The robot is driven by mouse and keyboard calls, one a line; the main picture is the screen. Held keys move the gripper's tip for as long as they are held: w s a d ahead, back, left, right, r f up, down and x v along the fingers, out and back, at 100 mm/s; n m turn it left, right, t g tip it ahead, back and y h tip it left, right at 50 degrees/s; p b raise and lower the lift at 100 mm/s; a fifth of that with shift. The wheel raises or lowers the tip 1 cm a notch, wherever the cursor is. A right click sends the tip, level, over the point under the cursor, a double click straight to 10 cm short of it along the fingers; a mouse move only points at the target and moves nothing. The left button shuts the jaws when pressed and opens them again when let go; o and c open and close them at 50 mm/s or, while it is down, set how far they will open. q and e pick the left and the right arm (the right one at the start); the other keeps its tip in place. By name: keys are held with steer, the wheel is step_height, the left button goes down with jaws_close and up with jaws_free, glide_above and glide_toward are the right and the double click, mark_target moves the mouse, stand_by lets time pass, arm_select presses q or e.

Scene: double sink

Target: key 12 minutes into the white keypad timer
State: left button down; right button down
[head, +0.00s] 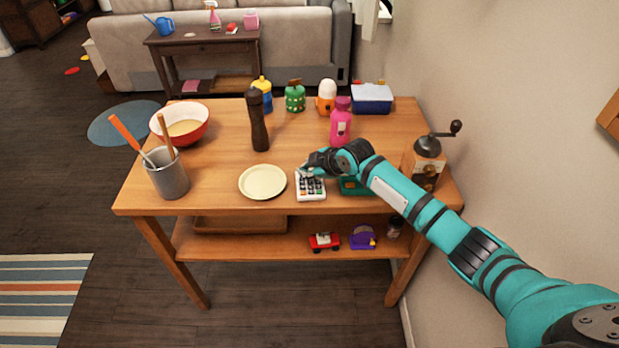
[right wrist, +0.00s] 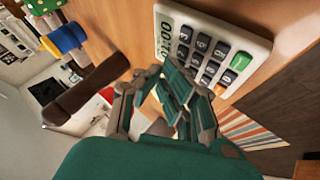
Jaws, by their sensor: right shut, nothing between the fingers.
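The white keypad timer (head: 311,190) lies on the wooden table near its front edge, just right of a cream plate. In the right wrist view the timer (right wrist: 243,42) shows dark number keys, a green key, an orange key and a display with dark digits that I cannot read surely. My right gripper (head: 307,172) is shut and empty, over the timer's back edge. In the right wrist view its fingers (right wrist: 178,85) are close to the keypad and cover some keys. I cannot tell whether they touch it. My left gripper is out of view.
The cream plate (head: 263,182) is left of the timer. A green object (head: 352,187) lies to its right, partly under my arm. A pink bottle (head: 340,122), a dark pepper mill (head: 258,120) and a coffee grinder (head: 428,155) stand around. A wall borders the right.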

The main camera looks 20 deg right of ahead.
steer(key=shift+f, duration=0.3)
steer(key=shift+f+b, duration=0.3)
stand_by(0.5)
steer(key=shift+r, duration=0.1)
steer(key=shift+r+p, duration=0.65)
steer(key=shift+r, duration=0.1)
step_height(320, 180, up, 5)
steer(key=p, duration=0.4)
stand_by(0.3)
